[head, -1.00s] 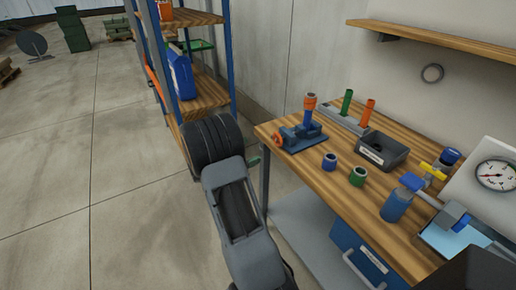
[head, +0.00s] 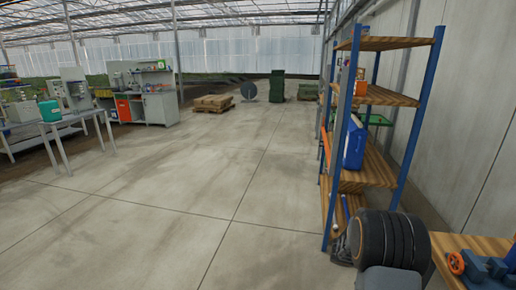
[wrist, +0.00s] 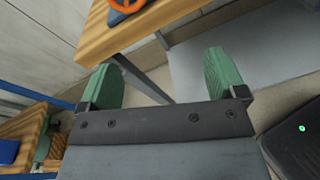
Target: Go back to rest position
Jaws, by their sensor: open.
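My gripper (wrist: 165,82) shows in the wrist view with its two green finger pads spread wide apart and nothing between them. Behind the gap are a table leg and the floor. The corner of a wooden workbench (wrist: 151,28) lies just above the fingers in that picture, with an orange handwheel and blue base on it. In the head view my dark arm link stands at the lower right, beside the workbench (head: 484,246); the gripper itself is hidden there.
A blue-framed shelf (head: 372,181) with a blue jug (head: 355,145) stands close beyond my arm. Open concrete floor (head: 180,215) spreads left and ahead. A pallet (head: 213,103), a grey cabinet (head: 160,108) and a table (head: 70,118) stand farther off.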

